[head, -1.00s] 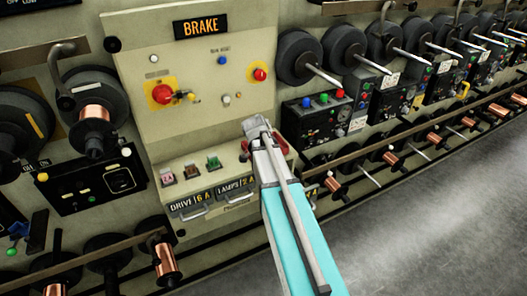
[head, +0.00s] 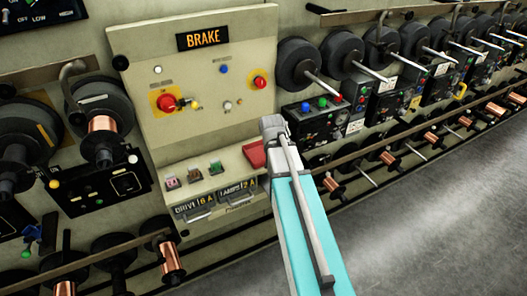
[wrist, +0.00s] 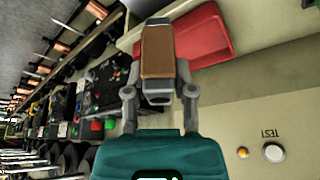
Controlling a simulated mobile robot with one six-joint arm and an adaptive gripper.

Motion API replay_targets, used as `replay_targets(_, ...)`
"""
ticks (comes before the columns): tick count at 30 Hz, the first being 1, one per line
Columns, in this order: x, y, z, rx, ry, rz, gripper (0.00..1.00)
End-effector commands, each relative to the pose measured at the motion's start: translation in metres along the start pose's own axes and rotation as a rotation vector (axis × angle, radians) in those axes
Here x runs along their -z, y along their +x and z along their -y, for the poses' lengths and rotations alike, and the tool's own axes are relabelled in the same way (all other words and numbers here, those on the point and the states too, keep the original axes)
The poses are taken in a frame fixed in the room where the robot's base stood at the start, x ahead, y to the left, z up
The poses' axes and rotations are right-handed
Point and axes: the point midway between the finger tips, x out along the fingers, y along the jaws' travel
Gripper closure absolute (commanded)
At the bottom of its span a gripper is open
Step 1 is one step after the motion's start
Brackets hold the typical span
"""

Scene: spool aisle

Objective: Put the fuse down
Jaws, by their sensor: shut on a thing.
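My gripper (wrist: 158,78) is shut on the fuse (wrist: 157,52) in the wrist view. The fuse has a brown body with grey ends and sits between the two fingers. It overlaps the edge of a red tray (wrist: 207,30) in that view; I cannot tell the height between them. In the head view the red tray (head: 254,154) lies at the right end of the panel's ledge, just left of my gripper (head: 272,127). The fuse cannot be made out there.
The ledge (head: 232,157) also holds several small coloured fuse-like pieces (head: 194,174). Below are labels reading DRIVE 6 A and LAMPS 2 A. The BRAKE panel (head: 205,75) stands behind with knobs and buttons. Spools (head: 340,50) line the right; grey floor (head: 440,200) is open.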

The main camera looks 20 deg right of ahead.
Motion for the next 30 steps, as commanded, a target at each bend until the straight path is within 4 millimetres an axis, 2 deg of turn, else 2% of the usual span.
replay_targets(3, 0.006, -0.013, 0.0, 0.051, -0.121, -0.002, 1.0)
replay_targets(15, 0.017, -0.036, 0.0, 0.196, -0.475, -0.004, 1.0)
replay_targets(21, 0.019, -0.04, 0.001, 0.224, -0.547, -0.006, 1.0)
replay_targets(30, 0.018, -0.04, 0.001, 0.227, -0.556, -0.006, 1.0)
